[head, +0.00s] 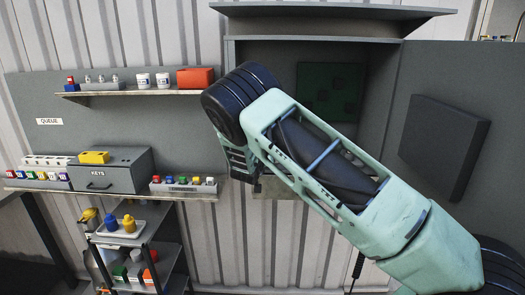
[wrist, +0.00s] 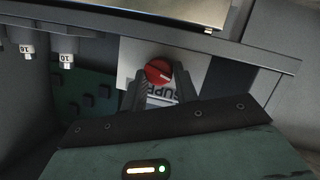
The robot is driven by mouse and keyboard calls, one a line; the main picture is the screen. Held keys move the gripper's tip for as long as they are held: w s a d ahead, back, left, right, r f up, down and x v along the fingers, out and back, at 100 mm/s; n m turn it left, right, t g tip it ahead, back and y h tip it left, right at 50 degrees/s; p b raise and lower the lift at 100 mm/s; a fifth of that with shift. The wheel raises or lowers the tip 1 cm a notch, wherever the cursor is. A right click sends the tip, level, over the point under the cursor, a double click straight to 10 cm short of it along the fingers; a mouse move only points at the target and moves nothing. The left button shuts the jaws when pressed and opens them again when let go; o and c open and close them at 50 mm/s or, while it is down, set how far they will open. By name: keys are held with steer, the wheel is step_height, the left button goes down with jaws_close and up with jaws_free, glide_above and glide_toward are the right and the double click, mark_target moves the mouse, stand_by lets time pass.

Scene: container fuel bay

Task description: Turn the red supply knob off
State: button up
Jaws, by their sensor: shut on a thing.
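The red supply knob (wrist: 158,70) shows in the wrist view, round with a pale line across its face. It sits on a white plate (wrist: 197,62) with partly hidden lettering, of which "SUPP" can be read. My gripper (wrist: 159,75) has one dark finger on each side of the knob and is shut on it. In the head view my arm covers the knob, and my fingers cannot be made out there.
An open grey cabinet (head: 270,60) with a green panel (head: 330,91) inside stands behind my arm. Its door (head: 398,145) is swung to the right. Shelves with small bottles and a grey keys box (head: 110,172) are at left. Two white fittings (wrist: 66,58) hang near the knob.

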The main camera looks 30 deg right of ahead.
steer(key=shift+a+n+h+p, duration=0.1)
steer(key=shift+n+h+p, duration=0.45)
steer(key=shift+n, duration=0.35)
steer(key=shift+f, duration=0.1)
steer(key=o, duration=0.7)
steer(key=shift+a, duration=0.1)
steer(key=b+v, duration=0.6)
steer(key=v, duration=1.1)
steer(key=shift+a, duration=0.2)
steer(key=shift+w, duration=0.15)
